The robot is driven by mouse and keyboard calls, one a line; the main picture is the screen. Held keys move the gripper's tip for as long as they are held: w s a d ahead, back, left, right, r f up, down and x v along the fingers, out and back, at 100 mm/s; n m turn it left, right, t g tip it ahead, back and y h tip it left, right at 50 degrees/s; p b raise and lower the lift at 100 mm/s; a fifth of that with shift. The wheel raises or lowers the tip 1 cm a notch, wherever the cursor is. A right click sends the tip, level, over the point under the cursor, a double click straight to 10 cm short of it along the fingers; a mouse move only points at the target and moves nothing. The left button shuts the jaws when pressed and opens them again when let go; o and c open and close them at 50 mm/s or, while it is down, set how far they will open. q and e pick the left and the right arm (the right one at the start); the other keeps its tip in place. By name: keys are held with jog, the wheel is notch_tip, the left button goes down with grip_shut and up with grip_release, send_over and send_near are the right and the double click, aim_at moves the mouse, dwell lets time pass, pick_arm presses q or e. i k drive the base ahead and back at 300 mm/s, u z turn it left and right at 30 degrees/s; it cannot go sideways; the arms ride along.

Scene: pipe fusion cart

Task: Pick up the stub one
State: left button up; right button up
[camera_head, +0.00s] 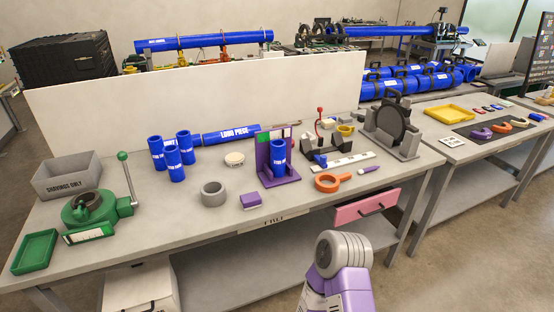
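Three short blue stubs with white lettering stand upright in a group on the left half of the table: a left one (157,153), a right one (185,147) and a front one (174,164). Another short blue stub (278,156) stands upright at a purple holder (263,160) with a back plate. The lettering is too small to tell which is stub one. A grey and purple link of my arm shows at the bottom, in front of the table. Neither gripper is in view.
A long blue pipe (227,136) lies behind the stubs. A green clamp device (90,208), grey shavings bin (68,178) and green tray (35,251) stand left. A grey ring (213,193), purple block (250,200) and orange ring tool (328,183) lie near the front. A pink drawer (366,207) protrudes.

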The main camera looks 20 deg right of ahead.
aim_at(278, 147)
jog(key=k, duration=0.5)
jog(key=z, duration=1.35)
jog(key=i, duration=1.05)
jog(key=u, duration=0.55)
